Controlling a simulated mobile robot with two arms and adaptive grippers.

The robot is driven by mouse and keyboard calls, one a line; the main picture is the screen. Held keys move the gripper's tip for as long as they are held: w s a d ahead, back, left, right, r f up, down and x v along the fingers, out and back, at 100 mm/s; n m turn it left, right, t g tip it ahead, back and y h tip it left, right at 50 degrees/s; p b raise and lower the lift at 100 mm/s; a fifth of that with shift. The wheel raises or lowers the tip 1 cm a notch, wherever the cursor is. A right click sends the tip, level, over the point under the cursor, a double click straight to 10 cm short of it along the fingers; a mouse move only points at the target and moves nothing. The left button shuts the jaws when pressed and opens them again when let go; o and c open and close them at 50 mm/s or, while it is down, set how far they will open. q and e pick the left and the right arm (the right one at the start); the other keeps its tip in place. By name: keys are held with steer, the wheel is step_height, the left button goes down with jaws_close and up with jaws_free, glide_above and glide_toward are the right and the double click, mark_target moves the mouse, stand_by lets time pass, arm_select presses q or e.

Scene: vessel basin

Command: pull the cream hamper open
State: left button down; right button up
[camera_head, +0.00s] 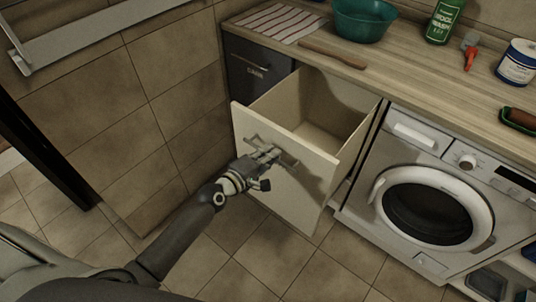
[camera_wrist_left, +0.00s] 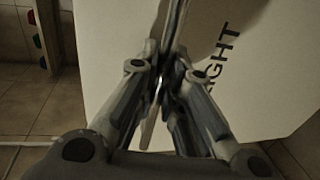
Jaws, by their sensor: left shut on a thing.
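The cream hamper (camera_head: 288,191) is a drawer-like bin under the counter, and it stands pulled out, with its empty-looking inside (camera_head: 318,112) showing from above. Its front carries a metal bar handle (camera_head: 284,157). My left gripper (camera_head: 270,158) is at the front panel, shut on the handle. In the left wrist view the fingers (camera_wrist_left: 165,75) close around the upright-looking bar, with the cream front (camera_wrist_left: 255,95) and part of the dark lettering "IGHT" behind. My right gripper is in neither view.
A dark unit (camera_head: 252,72) stands left of the hamper, a washing machine (camera_head: 430,200) to the right. The wooden counter (camera_head: 400,75) above holds a green basin (camera_head: 363,18), a striped cloth (camera_head: 278,22) and a green bottle (camera_head: 444,20). Tiled floor (camera_head: 255,255) in front is clear.

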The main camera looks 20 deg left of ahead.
arm_select(q)
steer(key=c, duration=1.5)
jaws_free()
steer(key=shift+w, duration=0.1)
steer(key=v, duration=1.2)
steer(key=s+a+f+m+g+y, duration=0.15)
steer(key=s+f, duration=0.25)
steer(key=f, duration=0.6)
steer(key=s+a+f+m+g+y, duration=0.1)
steer(key=s+a+f+m+g, duration=0.15)
steer(key=f, duration=0.75)
steer(key=s+a+f+m+g+y, duration=0.1)
steer(key=s+f+m+g+y, duration=0.2)
steer(key=f, duration=0.7)
steer(key=s+d+f+m+g, duration=0.1)
steer(key=s+f+m+g, duration=0.1)
steer(key=s+f, duration=0.3)
steer(key=s+d+f+m+g, duration=0.1)
steer(key=s+f+m, duration=0.3)
steer(key=s, duration=1)
steer(key=s+d+f+m+g, duration=0.1)
steer(key=s+f+m+g, duration=0.2)
steer(key=s+f, duration=0.4)
steer(key=shift+s+d+f+m+g, duration=0.15)
steer(key=shift+s+f+g, duration=0.05)
steer(key=shift+s, duration=0.45)
steer(key=shift+s+d+f+m+g, duration=0.15)
steer(key=shift+s+f+g, duration=0.05)
steer(key=shift+s, duration=0.4)
